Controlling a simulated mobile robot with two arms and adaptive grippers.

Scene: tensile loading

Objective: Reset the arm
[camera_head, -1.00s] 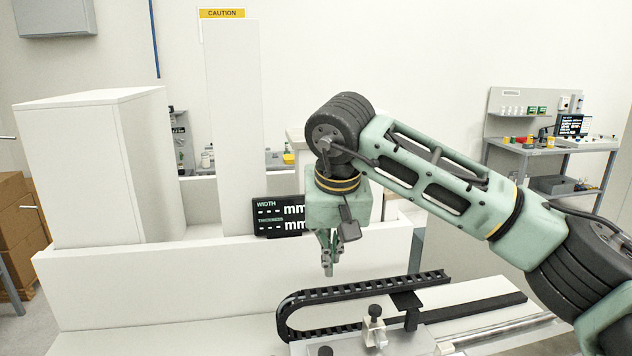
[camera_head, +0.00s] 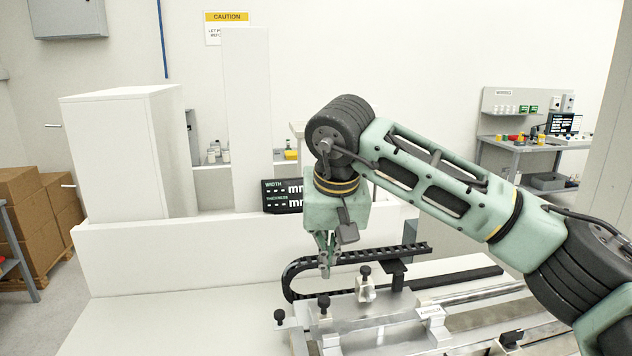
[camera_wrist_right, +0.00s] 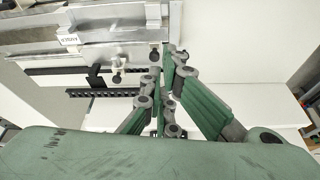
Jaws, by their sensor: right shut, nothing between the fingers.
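My right arm (camera_head: 440,175) reaches in from the right in the head view. Its gripper (camera_head: 324,268) points down, shut and empty, in front of the low white wall of the bench. In the right wrist view the gripper fingers (camera_wrist_right: 165,115) show close together with nothing between them. The metal fixture with rails (camera_head: 390,315) lies below and to the right of the gripper. It also shows at the upper left of the right wrist view (camera_wrist_right: 110,50). My left gripper is not in view.
A black cable chain (camera_head: 355,257) curves just behind the gripper. A dark display (camera_head: 283,195) reading width and thickness stands behind the arm. A tall white box (camera_head: 120,150) and a white column (camera_head: 247,120) rise behind. The white bench top (camera_head: 180,310) at left is clear.

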